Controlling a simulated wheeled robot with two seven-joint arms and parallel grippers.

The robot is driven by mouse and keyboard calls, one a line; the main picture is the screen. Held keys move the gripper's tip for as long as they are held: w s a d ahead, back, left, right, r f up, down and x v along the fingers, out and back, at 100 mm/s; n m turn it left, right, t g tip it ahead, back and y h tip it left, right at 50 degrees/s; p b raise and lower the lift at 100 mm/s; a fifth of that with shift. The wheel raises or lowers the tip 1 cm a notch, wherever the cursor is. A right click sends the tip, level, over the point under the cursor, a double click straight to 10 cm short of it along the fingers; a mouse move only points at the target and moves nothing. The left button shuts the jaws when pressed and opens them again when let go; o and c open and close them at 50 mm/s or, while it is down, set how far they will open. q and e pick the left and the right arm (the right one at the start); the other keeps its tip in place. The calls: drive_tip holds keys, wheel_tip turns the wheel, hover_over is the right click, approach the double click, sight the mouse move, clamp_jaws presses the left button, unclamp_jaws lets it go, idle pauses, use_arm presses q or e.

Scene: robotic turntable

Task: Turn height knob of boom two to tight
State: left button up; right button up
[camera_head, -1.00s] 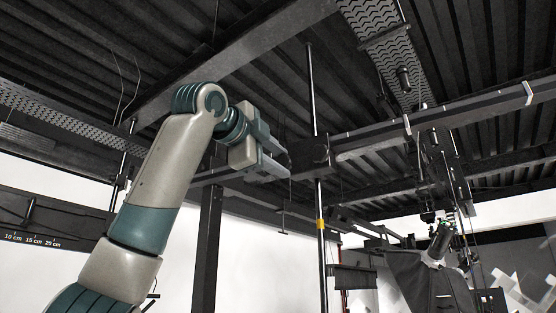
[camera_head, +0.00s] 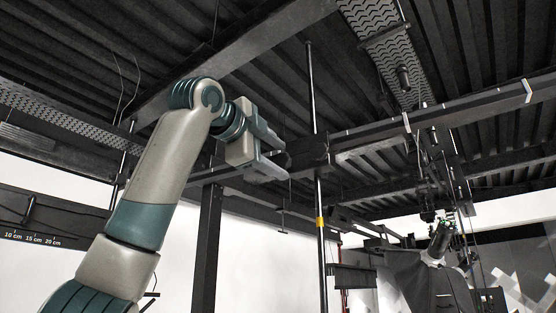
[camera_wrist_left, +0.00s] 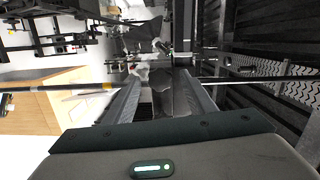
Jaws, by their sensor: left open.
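My left gripper (camera_head: 283,160) is open, with its fingertips at the left side of the black clamp block (camera_head: 317,156). The block sits where the boom (camera_head: 430,124) meets a thin vertical pole (camera_head: 321,260). A small dark round part (camera_head: 284,159), which looks like the knob, shows between the fingertips. I cannot tell whether either finger touches it. In the left wrist view the two open fingers (camera_wrist_left: 160,98) lie either side of a dark block-like shape (camera_wrist_left: 170,92). The knob's turn position cannot be read. My right gripper is not in view.
The pole has a yellow band (camera_head: 320,222) below the clamp. Dark ceiling beams (camera_head: 235,62) run close above my left arm. A dark upright post (camera_head: 206,250) stands left of the pole. More black equipment (camera_head: 435,250) is at the right.

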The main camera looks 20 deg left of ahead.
use_arm(q)
drive_tip(key=shift+s+a+f+b, duration=0.15)
drive_tip(key=shift+s+b, duration=0.15)
drive_tip(key=shift+s, duration=0.25)
drive_tip(key=b+v, duration=0.6)
drive_tip(key=v, duration=0.9)
drive_tip(key=shift+s+b, duration=0.3)
drive_tip(key=shift+s, duration=0.05)
